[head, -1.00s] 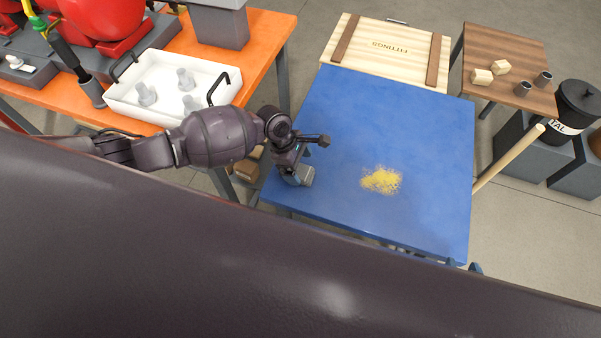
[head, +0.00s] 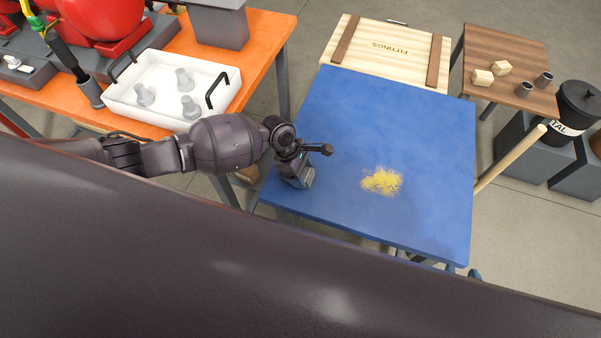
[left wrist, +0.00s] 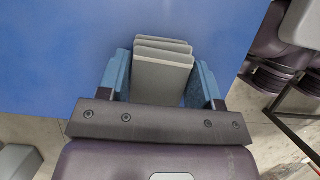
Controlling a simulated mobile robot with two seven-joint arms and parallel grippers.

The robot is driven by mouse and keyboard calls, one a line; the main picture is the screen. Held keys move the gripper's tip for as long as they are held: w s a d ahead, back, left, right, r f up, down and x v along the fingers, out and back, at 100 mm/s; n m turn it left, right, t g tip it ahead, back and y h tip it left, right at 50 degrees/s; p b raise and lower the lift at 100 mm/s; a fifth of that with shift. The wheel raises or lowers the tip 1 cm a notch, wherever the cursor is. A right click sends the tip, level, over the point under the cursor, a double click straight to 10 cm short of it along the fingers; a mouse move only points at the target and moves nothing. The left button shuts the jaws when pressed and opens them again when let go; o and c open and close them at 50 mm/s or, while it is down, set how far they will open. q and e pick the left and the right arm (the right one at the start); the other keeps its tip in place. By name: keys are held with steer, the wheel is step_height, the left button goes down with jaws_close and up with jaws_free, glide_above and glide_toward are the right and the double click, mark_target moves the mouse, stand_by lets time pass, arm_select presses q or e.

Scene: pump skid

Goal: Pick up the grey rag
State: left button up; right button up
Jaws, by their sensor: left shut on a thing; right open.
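The grey rag (left wrist: 160,78) shows in the left wrist view as a folded stack of grey layers between the two blue fingers of my left gripper (left wrist: 160,85). The gripper is shut on it, over the blue table top (head: 350,120). In the head view my left gripper (head: 299,180) is at the table's left part, and the rag is mostly hidden by the gripper there. I cannot tell whether the rag touches the table. My right gripper is in neither view.
Yellow powder (head: 381,181) lies on the blue table to the right of my left gripper. A white tray (head: 228,78) with several grey fittings stands on the orange bench (head: 262,50). A wooden crate (head: 388,52) is behind the table. A wooden handle (head: 511,157) stands by the right edge.

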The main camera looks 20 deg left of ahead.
arm_select(q)
steer(key=shift+r, duration=0.15)
step_height(320, 180, up, 20)
steer(key=p, duration=0.3)
steer(key=shift+p, duration=0.4)
